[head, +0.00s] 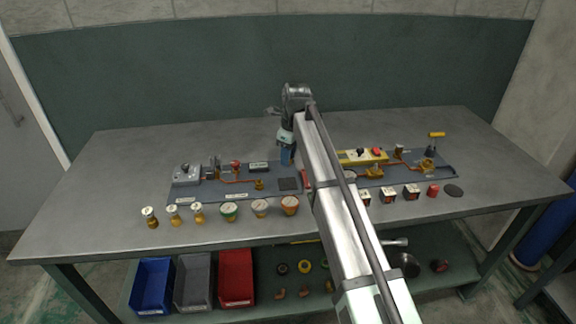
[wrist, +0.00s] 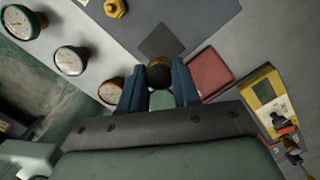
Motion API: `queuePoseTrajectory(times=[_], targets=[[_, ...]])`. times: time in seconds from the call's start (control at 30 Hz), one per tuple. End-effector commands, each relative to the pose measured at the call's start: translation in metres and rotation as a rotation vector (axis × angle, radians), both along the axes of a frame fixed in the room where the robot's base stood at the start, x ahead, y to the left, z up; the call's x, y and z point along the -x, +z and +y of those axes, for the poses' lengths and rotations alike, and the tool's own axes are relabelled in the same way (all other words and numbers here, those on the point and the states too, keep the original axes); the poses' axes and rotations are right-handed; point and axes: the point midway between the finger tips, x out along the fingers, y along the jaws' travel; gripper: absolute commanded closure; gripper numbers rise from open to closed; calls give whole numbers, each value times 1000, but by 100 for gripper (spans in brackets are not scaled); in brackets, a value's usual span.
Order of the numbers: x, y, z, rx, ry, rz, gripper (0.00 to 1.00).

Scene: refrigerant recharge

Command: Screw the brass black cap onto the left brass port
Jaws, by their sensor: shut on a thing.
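My gripper (head: 287,158) is above the table between the two grey-blue panels. In the wrist view its blue fingers (wrist: 160,72) are shut on the black cap (wrist: 159,77), a dark round piece with a brass-coloured edge. The cap is hidden in the head view. The left brass port (head: 259,184) is a small brass fitting on the left panel, left of my gripper. It also shows at the top of the wrist view (wrist: 115,8), clear of the cap and with nothing on it that I can make out.
A dark square pad (head: 289,183) lies on the left panel, near the port. Several gauges (head: 230,209) stand along the front. A yellow box (head: 362,156) and brass fittings are on the right panel. Bins (head: 235,278) sit on the lower shelf.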

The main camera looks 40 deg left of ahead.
Motion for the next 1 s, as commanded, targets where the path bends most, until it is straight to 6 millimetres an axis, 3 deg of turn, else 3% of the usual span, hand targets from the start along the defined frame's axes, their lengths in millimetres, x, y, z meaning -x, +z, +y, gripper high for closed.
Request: queuePoseTrajectory(times=[0.13, 0.5, 1.0], targets=[[12, 9, 13, -1, 4, 0, 98], [66, 1, 60, 0, 2, 1, 98], [71, -24, 63, 0, 0, 1, 98]])
